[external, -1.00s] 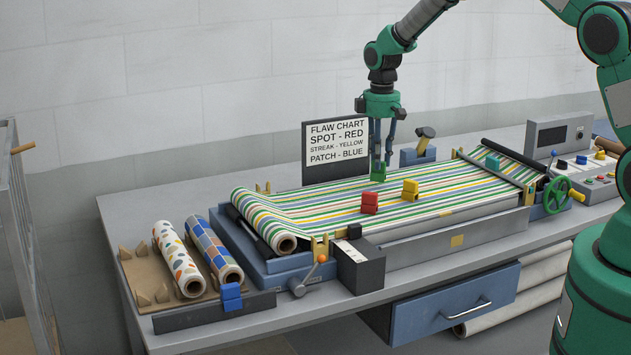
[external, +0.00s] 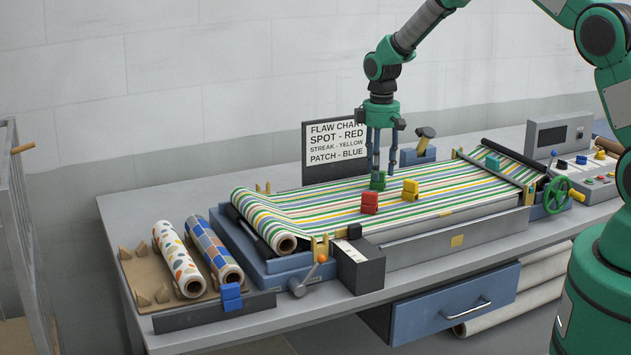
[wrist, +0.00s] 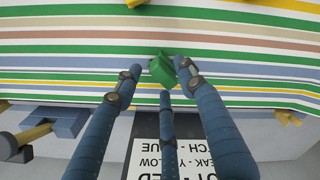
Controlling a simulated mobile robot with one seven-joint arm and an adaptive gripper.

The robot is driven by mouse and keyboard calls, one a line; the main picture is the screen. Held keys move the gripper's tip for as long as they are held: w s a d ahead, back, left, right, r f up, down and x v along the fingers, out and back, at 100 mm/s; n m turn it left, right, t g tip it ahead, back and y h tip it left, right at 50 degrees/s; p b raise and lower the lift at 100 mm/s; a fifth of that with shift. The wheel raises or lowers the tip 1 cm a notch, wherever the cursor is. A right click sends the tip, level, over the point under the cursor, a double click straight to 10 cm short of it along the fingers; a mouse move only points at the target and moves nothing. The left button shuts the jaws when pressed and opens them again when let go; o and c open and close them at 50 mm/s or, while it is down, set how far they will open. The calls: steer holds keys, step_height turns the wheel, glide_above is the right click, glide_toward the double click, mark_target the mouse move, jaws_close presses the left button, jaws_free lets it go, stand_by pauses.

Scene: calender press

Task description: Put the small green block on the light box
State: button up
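The small green block (external: 378,181) rests on the striped sheet (external: 325,198), near its far edge. In the wrist view the block (wrist: 162,70) looks tilted among my fingertips. My gripper (external: 383,164) is open around and just above the block, its fingers spread; in the wrist view the left fingertip stands clear of the block and the right one is close beside it, contact unclear. The sheet covers the top of a long grey bed (external: 430,240); I cannot tell whether this is the light box.
A red block (external: 369,203) and a yellow block (external: 410,189) stand close by on the sheet. The flaw chart sign (external: 335,150) stands behind my gripper. A hammer-like tool (external: 424,137) is at the back. The sheet's left part is clear.

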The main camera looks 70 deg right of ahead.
steer(key=shift+r, duration=0.1)
step_height(320, 180, up, 12)
stand_by(0.8)
stand_by(0.3)
steer(key=shift+r, duration=0.1)
